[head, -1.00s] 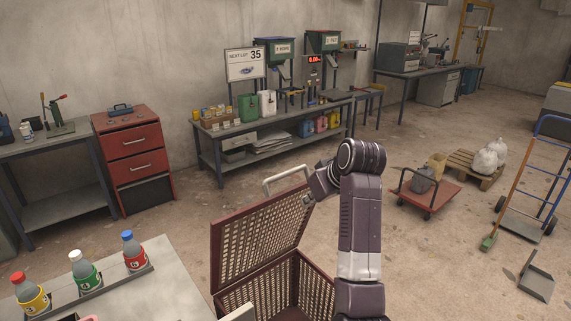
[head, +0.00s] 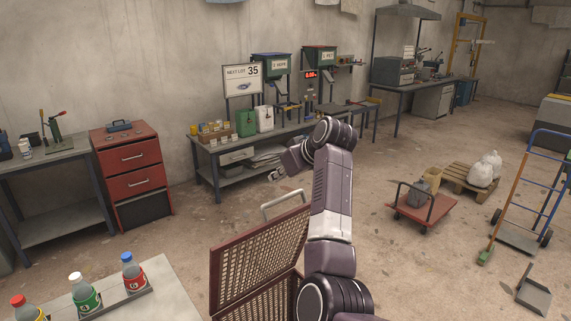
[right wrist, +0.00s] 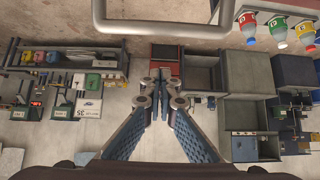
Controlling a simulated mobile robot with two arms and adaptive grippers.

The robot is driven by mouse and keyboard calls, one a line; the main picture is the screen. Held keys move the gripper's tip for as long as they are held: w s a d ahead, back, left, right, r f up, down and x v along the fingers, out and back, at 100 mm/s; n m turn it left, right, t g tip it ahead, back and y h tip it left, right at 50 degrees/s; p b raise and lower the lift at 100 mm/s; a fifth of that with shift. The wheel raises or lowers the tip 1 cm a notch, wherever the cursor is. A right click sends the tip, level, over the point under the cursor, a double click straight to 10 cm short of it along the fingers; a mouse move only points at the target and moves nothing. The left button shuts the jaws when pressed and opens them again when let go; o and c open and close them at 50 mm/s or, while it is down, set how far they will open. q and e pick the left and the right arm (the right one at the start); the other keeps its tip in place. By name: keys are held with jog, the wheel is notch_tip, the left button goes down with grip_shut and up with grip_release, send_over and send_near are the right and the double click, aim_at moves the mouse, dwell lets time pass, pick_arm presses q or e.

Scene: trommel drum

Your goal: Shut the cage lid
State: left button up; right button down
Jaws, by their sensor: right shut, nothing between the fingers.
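The cage lid (head: 250,262) is a dark red mesh panel standing raised and tilted, with a pale bar handle (head: 285,203) on its upper edge. The cage body (head: 262,305) below it is cut off by the bottom edge of the head view. My right gripper (head: 275,176) is small there, just above and apart from the handle. In the right wrist view my right gripper (right wrist: 160,82) is shut and empty, its fingertips together, and the handle (right wrist: 155,25) crosses the top. My left gripper is not in view.
A table (head: 165,295) with several capped bottles (head: 133,272) stands left of the cage. A red drawer cabinet (head: 130,165) and a long workbench (head: 215,150) line the wall.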

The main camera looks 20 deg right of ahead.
jog(key=s+f+p, duration=0.1)
jog(key=s+d+f+p, duration=0.1)
jog(key=shift+s+f+p, duration=0.2)
jog(key=shift+f+p, duration=0.1)
jog(key=shift+f, duration=0.15)
